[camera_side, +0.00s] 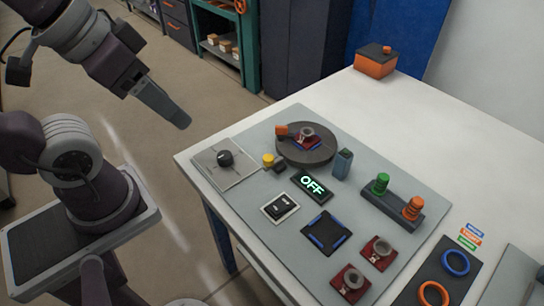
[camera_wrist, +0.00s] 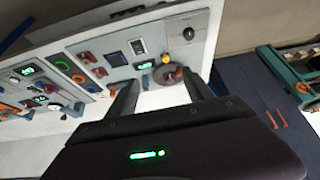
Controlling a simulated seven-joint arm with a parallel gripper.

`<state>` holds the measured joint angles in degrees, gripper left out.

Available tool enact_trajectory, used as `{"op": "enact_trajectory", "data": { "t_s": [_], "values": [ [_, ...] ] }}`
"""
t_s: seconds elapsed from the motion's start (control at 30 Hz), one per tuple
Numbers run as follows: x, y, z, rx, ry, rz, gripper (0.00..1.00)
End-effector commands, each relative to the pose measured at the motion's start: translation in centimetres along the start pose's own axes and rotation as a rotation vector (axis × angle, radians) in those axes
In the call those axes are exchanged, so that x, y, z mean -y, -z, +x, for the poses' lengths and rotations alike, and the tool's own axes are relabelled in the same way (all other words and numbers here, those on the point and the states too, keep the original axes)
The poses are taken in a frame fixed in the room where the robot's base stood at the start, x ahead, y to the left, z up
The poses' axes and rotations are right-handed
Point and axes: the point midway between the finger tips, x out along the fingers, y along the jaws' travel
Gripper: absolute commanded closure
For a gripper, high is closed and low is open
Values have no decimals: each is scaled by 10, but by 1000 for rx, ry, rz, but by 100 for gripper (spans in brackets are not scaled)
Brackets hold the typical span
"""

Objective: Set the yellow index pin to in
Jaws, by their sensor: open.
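The yellow index pin (camera_side: 268,159) has a round yellow knob and a dark block next to it, at the left edge of the dark round turntable (camera_side: 290,155). It also shows in the wrist view as a small yellow spot (camera_wrist: 166,58) beside the turntable (camera_wrist: 170,76). I cannot tell from its height whether the pin is in or out. My gripper (camera_side: 182,122) is raised off the left side of the table, well apart from the pin. Its two fingers stand apart with nothing between them in the wrist view (camera_wrist: 160,78).
A black knob (camera_side: 225,157) on a plate is left of the pin. A display (camera_side: 312,186) reads OFF. A blue-grey block (camera_side: 342,163), a switch (camera_side: 281,207), green and orange spools (camera_side: 380,184) and red-based parts (camera_side: 377,252) share the panel. The table's back is mostly clear.

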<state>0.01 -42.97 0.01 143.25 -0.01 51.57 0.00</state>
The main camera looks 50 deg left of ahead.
Motion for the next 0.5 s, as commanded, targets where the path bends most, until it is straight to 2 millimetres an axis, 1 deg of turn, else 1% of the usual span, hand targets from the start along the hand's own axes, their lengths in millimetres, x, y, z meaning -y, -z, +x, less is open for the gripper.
{"op": "enact_trajectory", "data": {
  "t_s": [0.1, 0.17, 0.27, 0.37, 0.4, 0.47, 0.5],
  "values": [
    [0, 0, 0, 0, 0, 0, 40],
    [0, 1, 0, 2, 0, -1, 51],
    [-1, 15, 8, 42, -8, -18, 52],
    [-1, 46, 34, 130, -19, -61, 52],
    [-1, 61, 51, 169, -22, -85, 52],
    [-1, 79, 81, 231, -19, -118, 52],
    [0, 89, 104, 271, -13, -141, 52]
  ]
}}
